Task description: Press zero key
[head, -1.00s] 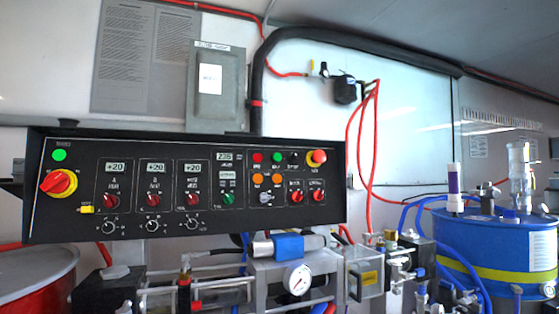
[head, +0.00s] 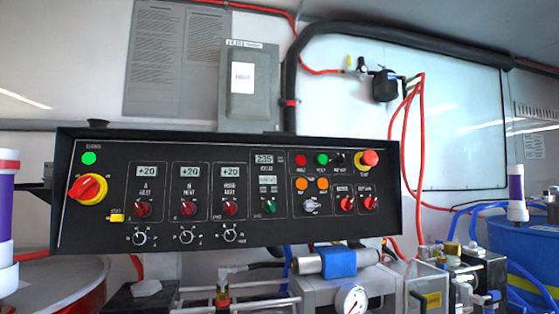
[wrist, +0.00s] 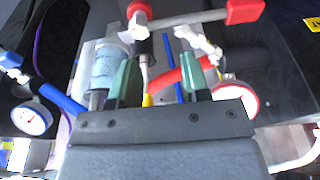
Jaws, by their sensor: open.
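The black control panel (head: 225,190) hangs at an angle across the head view. Near its middle is a counter display reading about 235 (head: 264,160), with a second small display and tiny keys (head: 268,190) below it. The key labels are too small to read, so I cannot tell which one is the zero key. My gripper (wrist: 160,72) shows only in the wrist view. Its two green fingers are apart, with hoses and fittings visible beyond them. No panel key is recognisable in the wrist view, and the gripper does not show in the head view.
Below the panel are pipes, a blue-banded pump (head: 338,262) and a pressure gauge (head: 352,300). A blue drum (head: 530,245) stands right, a red drum (head: 60,290) left. In the wrist view, a gauge (wrist: 32,118) and a red-handled valve (wrist: 245,11) lie close around the gripper.

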